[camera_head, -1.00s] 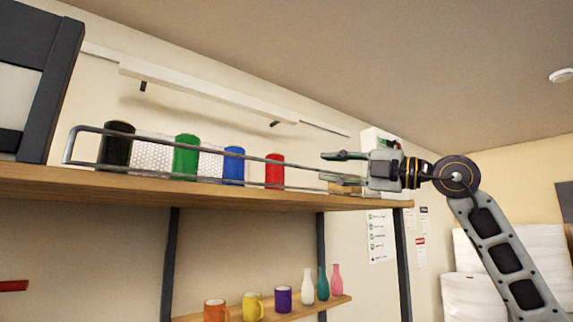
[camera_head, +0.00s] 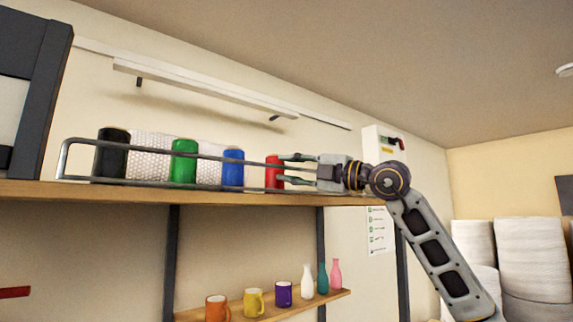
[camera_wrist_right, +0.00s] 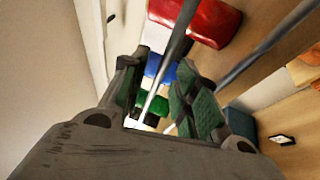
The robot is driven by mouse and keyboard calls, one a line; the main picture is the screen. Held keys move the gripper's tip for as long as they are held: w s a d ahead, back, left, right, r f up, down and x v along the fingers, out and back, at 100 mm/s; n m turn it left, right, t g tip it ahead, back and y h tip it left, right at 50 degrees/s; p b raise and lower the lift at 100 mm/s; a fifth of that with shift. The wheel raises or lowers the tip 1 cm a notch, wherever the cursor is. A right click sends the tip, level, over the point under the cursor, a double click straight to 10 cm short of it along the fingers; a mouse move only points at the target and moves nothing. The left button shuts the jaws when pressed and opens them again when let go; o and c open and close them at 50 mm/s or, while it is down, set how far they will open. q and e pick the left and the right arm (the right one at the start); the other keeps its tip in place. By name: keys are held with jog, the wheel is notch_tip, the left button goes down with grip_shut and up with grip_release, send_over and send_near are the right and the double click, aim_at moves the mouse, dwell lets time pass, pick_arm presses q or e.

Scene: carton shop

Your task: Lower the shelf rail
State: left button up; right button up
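The shelf rail (camera_head: 140,146) is a grey metal loop along the front edge of the upper wooden shelf (camera_head: 130,193). It stands raised in front of the cans, with an upper and a lower bar. My right gripper (camera_head: 282,169) is at the rail's right part, in front of the red can. Its green-padded fingers are open, one above and one below the upper bar. In the right wrist view, a rail bar (camera_wrist_right: 176,50) runs between the open fingers (camera_wrist_right: 158,95); I cannot tell whether they touch it. My left gripper is not in view.
Black (camera_head: 111,160), green (camera_head: 184,165), blue (camera_head: 232,171) and red (camera_head: 272,174) cans stand behind the rail. A lower shelf (camera_head: 255,308) holds mugs and bottles. A dark frame (camera_head: 45,90) stands at the left; white rolls (camera_head: 530,255) are at the right.

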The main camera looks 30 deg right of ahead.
jog(key=shift+x, duration=0.75)
jog(key=shift+c, duration=0.3)
grip_shut()
